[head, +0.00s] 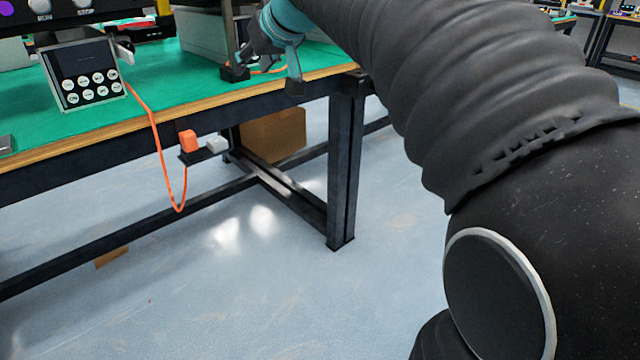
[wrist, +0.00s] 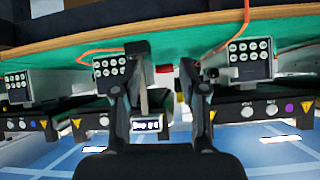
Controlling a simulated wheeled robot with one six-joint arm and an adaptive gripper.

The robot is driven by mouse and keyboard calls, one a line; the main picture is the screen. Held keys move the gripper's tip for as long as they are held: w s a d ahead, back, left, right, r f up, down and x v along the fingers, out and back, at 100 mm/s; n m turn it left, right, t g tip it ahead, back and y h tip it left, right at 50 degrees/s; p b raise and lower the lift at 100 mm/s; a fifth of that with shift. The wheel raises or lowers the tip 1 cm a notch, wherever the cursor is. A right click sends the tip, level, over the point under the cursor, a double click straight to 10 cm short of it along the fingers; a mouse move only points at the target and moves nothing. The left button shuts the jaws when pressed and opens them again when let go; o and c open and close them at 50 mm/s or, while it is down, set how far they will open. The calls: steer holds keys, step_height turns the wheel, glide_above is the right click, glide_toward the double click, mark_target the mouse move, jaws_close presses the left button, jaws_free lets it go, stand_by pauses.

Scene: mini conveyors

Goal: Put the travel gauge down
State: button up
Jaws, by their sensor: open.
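The travel gauge, a grey upright post on a dark base, stands on the green mat near the table's front edge (head: 235,73). In the wrist view, which shows the scene upside down, its post and small lit display (wrist: 146,125) appear between my fingers. My gripper (head: 268,68) is open around the post, its teal body just above the table edge. In the wrist view my gripper (wrist: 150,68) has its left finger close to the gauge; I cannot tell whether they touch. The gauge's upper part is out of the head view.
A button box (head: 84,75) stands on the green-topped table (head: 150,98), left of the gauge. An orange cable (head: 155,130) hangs over the edge by an orange plug (head: 188,141). A cardboard box (head: 275,135) is under the table.

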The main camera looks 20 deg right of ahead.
steer(key=s+f+m+g+h, duration=0.25)
steer(key=s+f+g, duration=0.25)
steer(key=s+f, duration=2.3)
steer(key=w+p+v, duration=0.1)
steer(key=p+v, duration=0.3)
steer(key=v, duration=0.2)
steer(key=shift+r, duration=0.5)
